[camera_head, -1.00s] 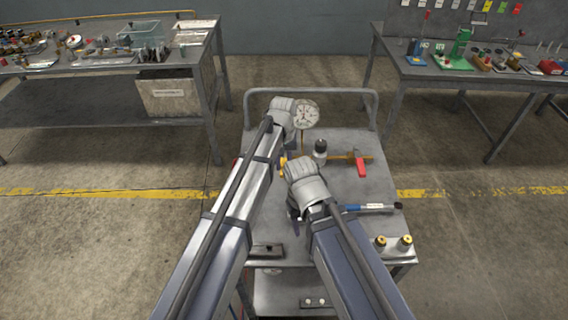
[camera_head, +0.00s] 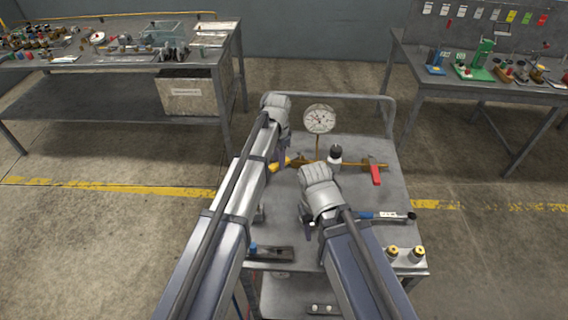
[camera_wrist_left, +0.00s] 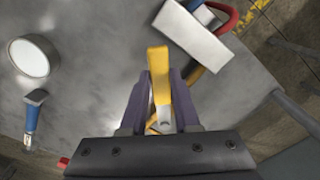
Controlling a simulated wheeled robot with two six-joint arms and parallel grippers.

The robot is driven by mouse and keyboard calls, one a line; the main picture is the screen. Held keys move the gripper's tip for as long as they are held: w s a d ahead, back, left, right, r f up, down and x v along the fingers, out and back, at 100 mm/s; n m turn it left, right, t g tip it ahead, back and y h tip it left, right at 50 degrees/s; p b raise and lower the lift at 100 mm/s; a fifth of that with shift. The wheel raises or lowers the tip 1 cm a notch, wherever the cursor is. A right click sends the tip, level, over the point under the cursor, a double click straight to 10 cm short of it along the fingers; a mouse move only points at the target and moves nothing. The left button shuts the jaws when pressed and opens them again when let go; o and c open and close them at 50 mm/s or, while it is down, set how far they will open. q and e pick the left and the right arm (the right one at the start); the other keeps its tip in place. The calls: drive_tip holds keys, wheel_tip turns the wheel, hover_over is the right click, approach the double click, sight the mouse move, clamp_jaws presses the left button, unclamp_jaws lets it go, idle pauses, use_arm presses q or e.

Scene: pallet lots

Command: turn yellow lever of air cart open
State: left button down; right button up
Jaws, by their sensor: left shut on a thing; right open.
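The air cart (camera_head: 345,240) is a grey metal cart in front of me. The yellow lever (camera_head: 279,165) shows beside my left arm at the cart's left side. In the left wrist view the yellow lever (camera_wrist_left: 158,72) stands between the two purple fingers of my left gripper (camera_wrist_left: 163,98), which is shut on it. In the head view my left gripper (camera_head: 284,150) is partly hidden by its own wrist. My right gripper (camera_head: 308,226) is open and empty over the cart top. A round white gauge (camera_head: 319,119) stands at the cart's back.
A blue-handled tool (camera_head: 385,216) and two brass-topped fittings (camera_head: 393,252) lie on the right. A dark block (camera_head: 270,254) lies at the front left.

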use_arm(q)
drive_tip(key=w+m, duration=0.1)
drive_tip(key=w+a+m, duration=0.1)
drive_tip(key=m, duration=0.1)
drive_tip(key=w+m, duration=0.1)
drive_tip(key=shift+w+a+m, duration=0.15)
drive_tip(key=shift+a+m, duration=0.15)
drive_tip(key=shift+a, duration=0.05)
drive_tip(key=shift+w+a+m, duration=0.2)
drive_tip(key=shift+w+m, duration=1.1)
drive_tip(key=shift+m, duration=0.5)
drive_tip(key=c, duration=0.6)
unclamp_jaws()
drive_tip(key=shift+c, duration=0.2)
wheel_tip(320, 180, up, 8)
drive_tip(key=p, duration=0.7)
drive_tip(key=shift+p, duration=0.4)
use_arm(e)
wheel_tip(320, 180, up, 8)
use_arm(q)
drive_tip(key=shift+f, duration=0.1)
use_arm(e)
drive_tip(key=shift+f, duration=0.1)
